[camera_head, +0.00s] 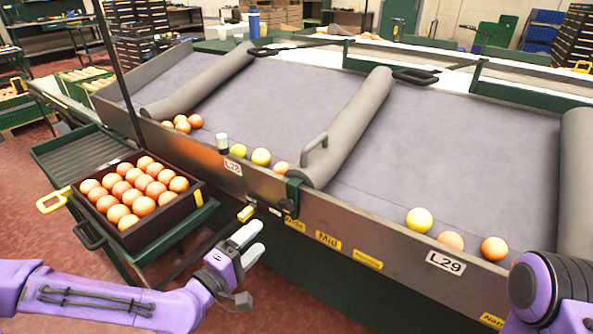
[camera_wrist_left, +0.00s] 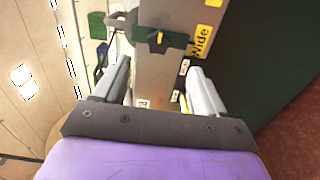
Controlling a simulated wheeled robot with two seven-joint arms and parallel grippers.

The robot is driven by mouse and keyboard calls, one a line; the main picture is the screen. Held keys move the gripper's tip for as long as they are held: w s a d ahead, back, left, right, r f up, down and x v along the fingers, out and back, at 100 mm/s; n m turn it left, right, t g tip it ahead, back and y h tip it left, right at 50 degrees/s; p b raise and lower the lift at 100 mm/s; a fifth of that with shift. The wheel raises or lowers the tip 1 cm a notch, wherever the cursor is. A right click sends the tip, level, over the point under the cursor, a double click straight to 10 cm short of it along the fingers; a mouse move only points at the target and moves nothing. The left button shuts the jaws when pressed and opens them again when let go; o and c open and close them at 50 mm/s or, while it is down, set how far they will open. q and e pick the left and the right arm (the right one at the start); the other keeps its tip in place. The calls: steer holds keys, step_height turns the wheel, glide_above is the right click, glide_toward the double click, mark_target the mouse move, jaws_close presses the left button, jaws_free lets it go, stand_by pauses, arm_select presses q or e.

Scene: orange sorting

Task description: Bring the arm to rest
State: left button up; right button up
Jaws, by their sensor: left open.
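My left gripper (camera_head: 251,242) is held in front of the sorting table's front rail, in the middle of the head view. Its two pale fingers are apart with nothing between them. In the left wrist view my left gripper (camera_wrist_left: 160,85) also shows spread fingers, with the rail and a yellow "Wide" label (camera_wrist_left: 208,14) beyond. The dark crate (camera_head: 167,219) stands left of the gripper and is filled with rows of oranges (camera_head: 143,206). My right arm (camera_head: 553,289) shows only as a purple and black part at the right edge; its gripper is out of the picture.
The sloped sorting table (camera_head: 450,150) has grey padded dividers (camera_head: 362,125). Loose oranges (camera_head: 494,248) and yellowish fruits (camera_head: 418,220) lie along its front rail (camera_head: 395,246). A green stand (camera_head: 211,210) carries the crate. Red floor (camera_head: 40,200) is open at left.

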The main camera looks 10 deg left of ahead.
arm_select(q)
steer(key=s+a+f+g+y+p, duration=0.1)
steer(key=s+a+f+g+y, duration=0.2)
steer(key=f, duration=0.5)
steer(key=s+a+f+g+y+p, duration=0.1)
steer(key=s+f+g+y, duration=0.1)
steer(key=s+f+g, duration=0.45)
steer(key=s+a+f+m+g+y+p, duration=0.2)
steer(key=s+f+m, duration=0.1)
steer(key=s, duration=0.4)
steer(key=s+a+f+m+g+y+p, duration=0.2)
steer(key=s+a+f+m, duration=0.1)
steer(key=s, duration=0.5)
step_height(320, 180, down, 2)
steer(key=shift+s+a+f+m+y, duration=0.1)
steer(key=shift+s+a+m+y, duration=0.15)
steer(key=shift+m, duration=0.25)
